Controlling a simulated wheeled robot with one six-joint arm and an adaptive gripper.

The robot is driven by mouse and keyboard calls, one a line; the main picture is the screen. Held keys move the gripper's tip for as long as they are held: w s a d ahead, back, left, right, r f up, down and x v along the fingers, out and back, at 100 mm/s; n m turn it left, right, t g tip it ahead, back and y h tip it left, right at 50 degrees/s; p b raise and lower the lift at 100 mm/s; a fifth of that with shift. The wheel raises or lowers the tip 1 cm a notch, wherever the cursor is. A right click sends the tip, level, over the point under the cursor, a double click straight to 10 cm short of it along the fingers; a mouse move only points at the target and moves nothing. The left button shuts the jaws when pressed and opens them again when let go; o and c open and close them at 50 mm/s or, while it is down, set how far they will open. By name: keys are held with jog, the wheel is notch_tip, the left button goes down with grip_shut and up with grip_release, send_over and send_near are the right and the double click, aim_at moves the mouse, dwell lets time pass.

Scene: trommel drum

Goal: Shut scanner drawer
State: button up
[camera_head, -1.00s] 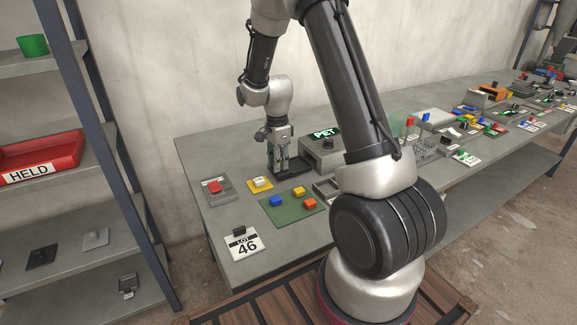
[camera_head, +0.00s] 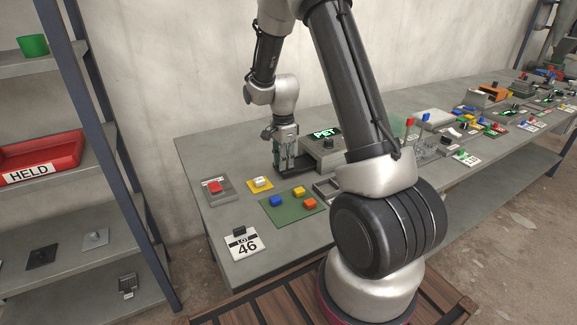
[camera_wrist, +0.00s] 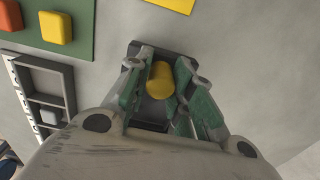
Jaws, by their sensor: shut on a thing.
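The scanner (camera_head: 322,154) is a grey box with a lit "PET" display and a dark knob, on the bench behind my arm. Its black drawer (camera_head: 298,170) sticks out to the left. My gripper (camera_head: 285,168) points down at the drawer's outer part. In the wrist view my gripper (camera_wrist: 160,80) has its fingers on either side of a yellow cylinder (camera_wrist: 160,80) standing over the dark drawer (camera_wrist: 150,48). The fingers are shut on this cylinder. The drawer's inner end is partly hidden by my gripper and hand.
A green mat (camera_head: 291,212) with blue, yellow and orange blocks lies in front. A yellow pad (camera_head: 268,188), a grey plate with a red button (camera_head: 215,188) and a "LOT 46" card (camera_head: 243,243) lie to the left. A compartmented grey tray (camera_wrist: 48,93) is nearby.

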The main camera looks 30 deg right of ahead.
aim_at(304, 164)
jog(key=shift+s+d+f, duration=0.1)
jog(key=shift+d+f, duration=0.05)
jog(key=shift+d, duration=1.75)
jog(key=shift+s+d+f, duration=0.1)
jog(key=shift+d, duration=1.8)
jog(key=o, duration=0.7)
jog(key=shift+o, duration=0.9)
jog(key=shift+d, duration=0.1)
jog(key=shift+w+r, duration=0.1)
jog(key=shift+r, duration=0.05)
jog(key=o, duration=0.6)
jog(key=shift+w+d+r, duration=0.1)
jog(key=shift+w+r, duration=0.05)
jog(key=shift+r, duration=1)
jog(key=shift+w+d+r, duration=0.1)
jog(key=shift+w+r, duration=0.05)
jog(key=shift+r, duration=1)
jog(key=shift+c, duration=0.2)
jog(key=shift+o, duration=0.8)
jog(key=shift+s+r, duration=0.1)
jog(key=shift+r, duration=0.3)
jog(key=shift+o, duration=0.2)
jog(key=shift+a+r, duration=0.1)
jog(key=shift+r, duration=0.75)
